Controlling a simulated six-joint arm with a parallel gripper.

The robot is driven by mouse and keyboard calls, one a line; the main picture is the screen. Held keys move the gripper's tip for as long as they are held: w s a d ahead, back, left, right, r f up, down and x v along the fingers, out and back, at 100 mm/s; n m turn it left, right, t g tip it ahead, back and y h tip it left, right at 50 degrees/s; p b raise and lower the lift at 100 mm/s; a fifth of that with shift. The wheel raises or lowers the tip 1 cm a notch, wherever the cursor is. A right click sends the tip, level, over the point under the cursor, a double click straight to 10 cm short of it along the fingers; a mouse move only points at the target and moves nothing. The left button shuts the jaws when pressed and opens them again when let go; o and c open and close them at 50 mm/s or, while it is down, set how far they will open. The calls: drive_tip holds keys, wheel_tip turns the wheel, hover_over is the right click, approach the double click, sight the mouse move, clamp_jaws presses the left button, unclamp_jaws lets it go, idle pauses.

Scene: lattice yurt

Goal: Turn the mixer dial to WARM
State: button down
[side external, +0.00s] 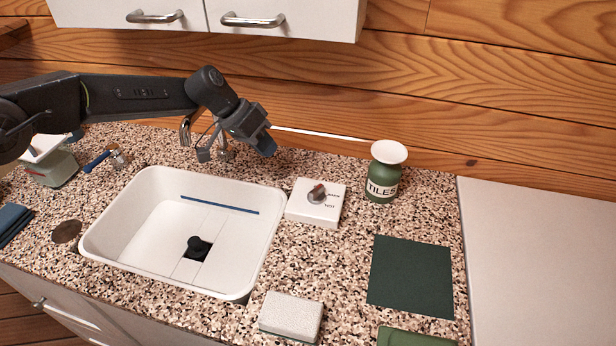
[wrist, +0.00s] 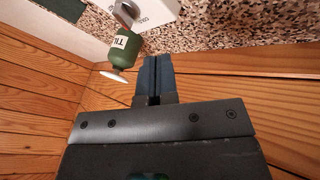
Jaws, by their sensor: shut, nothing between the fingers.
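The mixer dial (side external: 317,196) is a grey knob with a red mark on a white box (side external: 302,214), right of the sink. Small lettering sits right of the knob; one label reads HOT and the one above it is too small to read surely. I cannot tell exactly where the knob points. The knob (wrist: 125,12) and box (wrist: 160,12) also show at the top of the wrist view, partly cut off. My gripper (side external: 268,148) is shut and empty, above the counter behind and left of the dial, apart from it. Its dark blue fingertips (wrist: 152,68) are together.
A green jar (side external: 384,182) labelled TILES with a white top stands right of the dial. The white sink (side external: 150,225) lies left, the tap (side external: 205,140) behind it. A sponge (side external: 291,316) and dark green mat (side external: 411,276) lie in front. Wooden wall behind; cupboards (side external: 290,15) overhead.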

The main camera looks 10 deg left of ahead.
sight(316, 194)
drive_tip(key=shift+h, duration=0.4)
drive_tip(key=x, duration=0.8)
drive_tip(key=shift+w+d+f, duration=0.2)
drive_tip(key=shift+w+d, duration=0.05)
drive_tip(key=shift+w, duration=0.1)
drive_tip(key=d, duration=0.2)
drive_tip(key=s+d, duration=0.1)
drive_tip(key=shift+f, duration=0.3)
drive_tip(key=shift+s+d, duration=0.3)
drive_tip(key=shift+d, duration=0.25)
